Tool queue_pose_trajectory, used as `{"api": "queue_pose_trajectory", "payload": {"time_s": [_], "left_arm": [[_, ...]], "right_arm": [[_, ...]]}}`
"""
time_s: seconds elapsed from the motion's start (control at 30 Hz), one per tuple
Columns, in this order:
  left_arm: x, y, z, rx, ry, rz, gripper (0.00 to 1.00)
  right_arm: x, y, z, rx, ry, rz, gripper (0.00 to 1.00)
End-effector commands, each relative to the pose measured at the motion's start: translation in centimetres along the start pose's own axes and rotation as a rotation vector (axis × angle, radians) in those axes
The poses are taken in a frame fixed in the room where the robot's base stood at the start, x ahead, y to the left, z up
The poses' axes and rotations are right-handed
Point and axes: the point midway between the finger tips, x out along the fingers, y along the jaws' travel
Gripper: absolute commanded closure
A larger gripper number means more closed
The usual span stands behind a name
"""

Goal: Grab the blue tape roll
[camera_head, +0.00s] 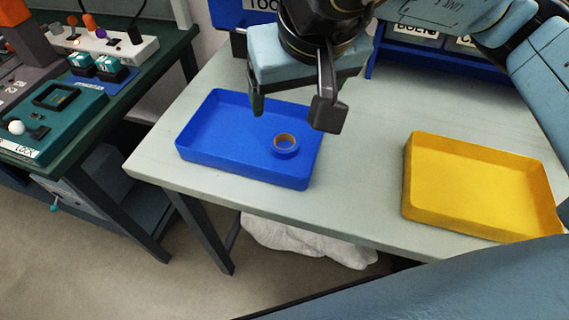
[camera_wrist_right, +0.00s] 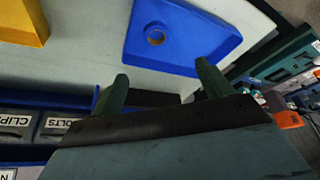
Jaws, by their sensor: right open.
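The blue tape roll (camera_head: 285,146) lies in the right front part of the blue tray (camera_head: 205,117), its tan inner ring facing up. It also shows in the right wrist view (camera_wrist_right: 155,36), beyond the fingertips. My right gripper (camera_head: 290,108) is open and empty. In the head view it hangs over the tray's back right part, behind the roll and apart from it. In the right wrist view its two fingers (camera_wrist_right: 160,83) are spread wide with nothing between them. My left gripper does not show in either view.
A yellow tray (camera_head: 480,185) stands on the right of the pale table (camera_head: 365,190), with bare tabletop between the trays. Blue labelled bins (camera_head: 415,50) line the back. A separate green bench (camera_head: 75,125) with devices stands at the left, across a gap.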

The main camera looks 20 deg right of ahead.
Motion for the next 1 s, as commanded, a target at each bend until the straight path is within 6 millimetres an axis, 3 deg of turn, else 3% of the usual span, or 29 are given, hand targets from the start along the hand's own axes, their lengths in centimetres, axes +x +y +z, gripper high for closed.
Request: {"api": "queue_pose_trajectory", "payload": {"time_s": [0.03,0.27,0.6,1.0], "left_arm": [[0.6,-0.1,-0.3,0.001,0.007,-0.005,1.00],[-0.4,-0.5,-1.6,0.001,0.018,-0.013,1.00],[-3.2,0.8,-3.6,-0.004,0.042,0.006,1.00],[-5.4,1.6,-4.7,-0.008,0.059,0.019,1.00]], "right_arm": [[1.5,0.0,0.6,0.000,0.001,0.000,0.21],[3.1,0.0,1.1,0.001,0.000,0.000,0.21],[9.0,0.1,1.1,0.002,-0.003,0.000,0.21],[13.0,0.6,0.7,0.003,-0.002,0.002,0.21]]}}
